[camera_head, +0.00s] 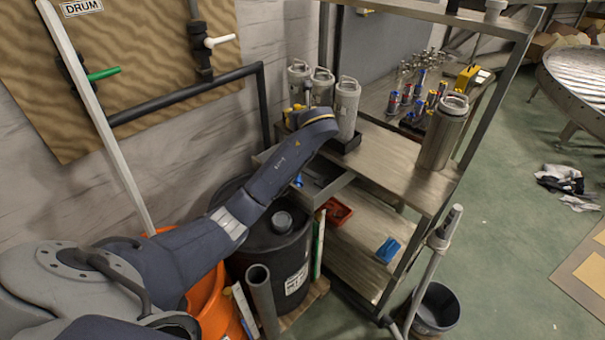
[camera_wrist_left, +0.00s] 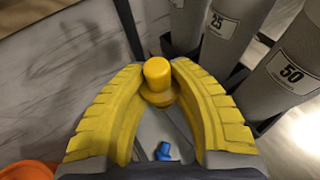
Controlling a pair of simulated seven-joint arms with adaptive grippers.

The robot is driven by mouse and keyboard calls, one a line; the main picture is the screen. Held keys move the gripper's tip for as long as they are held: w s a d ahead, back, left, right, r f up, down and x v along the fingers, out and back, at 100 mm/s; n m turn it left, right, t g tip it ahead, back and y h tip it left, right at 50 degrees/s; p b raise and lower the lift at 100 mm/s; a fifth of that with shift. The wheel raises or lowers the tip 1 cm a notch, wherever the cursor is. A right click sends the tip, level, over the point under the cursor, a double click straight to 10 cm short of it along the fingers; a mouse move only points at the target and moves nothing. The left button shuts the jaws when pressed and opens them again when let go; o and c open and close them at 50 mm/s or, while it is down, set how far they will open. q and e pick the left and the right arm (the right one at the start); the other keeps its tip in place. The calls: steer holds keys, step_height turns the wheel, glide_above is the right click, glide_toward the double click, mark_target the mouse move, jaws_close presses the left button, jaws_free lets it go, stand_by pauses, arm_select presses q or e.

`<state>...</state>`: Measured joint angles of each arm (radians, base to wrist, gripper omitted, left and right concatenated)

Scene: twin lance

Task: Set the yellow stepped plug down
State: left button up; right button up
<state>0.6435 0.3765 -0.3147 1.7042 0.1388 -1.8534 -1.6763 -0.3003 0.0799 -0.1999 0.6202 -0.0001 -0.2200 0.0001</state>
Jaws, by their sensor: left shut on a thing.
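The yellow stepped plug (camera_wrist_left: 157,73) is between the fingertips of my left gripper (camera_wrist_left: 158,90) in the left wrist view. It has a narrower round top over a wider lower step. The yellow fingers are shut on it. In the head view my left gripper (camera_head: 293,114) is beside the grey canisters at the left end of the workbench (camera_head: 385,165), above an open drawer (camera_head: 325,187). I cannot tell plug from fingers there. The plug's underside is hidden. My right gripper is not in view.
A blue object (camera_wrist_left: 163,151) lies below the gripper. A tall canister (camera_head: 442,132) stands at the bench's right. Bare wood lies between.

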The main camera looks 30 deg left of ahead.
arm_select(q)
steer(key=shift+s+a+r, duration=0.1)
steer(key=shift+s+a, duration=0.15)
steer(key=shift+a, duration=0.1)
steer(key=shift+s+a+f+n, duration=0.1)
steer(key=shift+f+n, duration=0.15)
steer(key=shift+n, duration=0.05)
step_height(320, 180, down, 19)
steer(key=shift+f, duration=0.2)
steer(key=shift+f, duration=0.6)
steer(key=o, duration=0.9)
steer(key=shift+o, duration=0.2)
steer(key=shift+r, duration=0.5)
steer(key=v, duration=1.2)
